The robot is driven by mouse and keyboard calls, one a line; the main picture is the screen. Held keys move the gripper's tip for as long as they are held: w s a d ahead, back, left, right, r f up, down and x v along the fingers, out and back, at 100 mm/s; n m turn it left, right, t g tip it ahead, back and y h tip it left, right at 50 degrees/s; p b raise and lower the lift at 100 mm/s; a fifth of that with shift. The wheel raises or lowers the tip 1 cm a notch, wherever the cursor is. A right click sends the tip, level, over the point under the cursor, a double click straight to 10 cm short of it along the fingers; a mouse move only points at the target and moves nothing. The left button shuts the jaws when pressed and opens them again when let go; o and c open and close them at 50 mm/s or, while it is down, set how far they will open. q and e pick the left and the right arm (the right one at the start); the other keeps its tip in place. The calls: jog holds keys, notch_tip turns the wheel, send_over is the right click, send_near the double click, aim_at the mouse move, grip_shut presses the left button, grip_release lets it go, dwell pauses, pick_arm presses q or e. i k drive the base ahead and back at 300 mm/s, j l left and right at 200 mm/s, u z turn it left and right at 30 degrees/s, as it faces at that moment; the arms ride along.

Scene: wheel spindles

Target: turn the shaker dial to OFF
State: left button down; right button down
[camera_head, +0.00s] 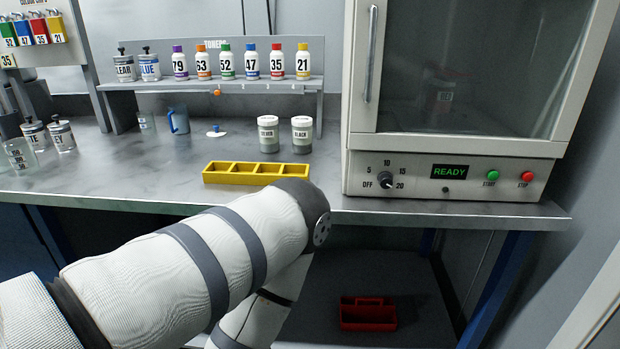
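The shaker (540,172) is a light grey cabinet at the right of the bench with a large glass door. Its dark dial (385,180) is at the left of the front panel, with the marks OFF, 5, 10, 15 and 20 around it. A pale mark on the dial appears to point to the lower right, toward 20. The display (453,172) reads READY in green. My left arm comes in from the lower left and bends in front of the bench. Its gripper is out of sight. My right gripper is not in view.
A yellow divided tray (211,177) sits near the bench's front edge, left of the shaker. Two grey jars (268,134) (302,135) stand behind it. A green START button (493,176) and a red STOP button (527,177) are right of the display. A red caddy (368,322) is below the bench.

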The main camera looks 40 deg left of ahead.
aim_at(385, 178)
jog(key=u, duration=0.7)
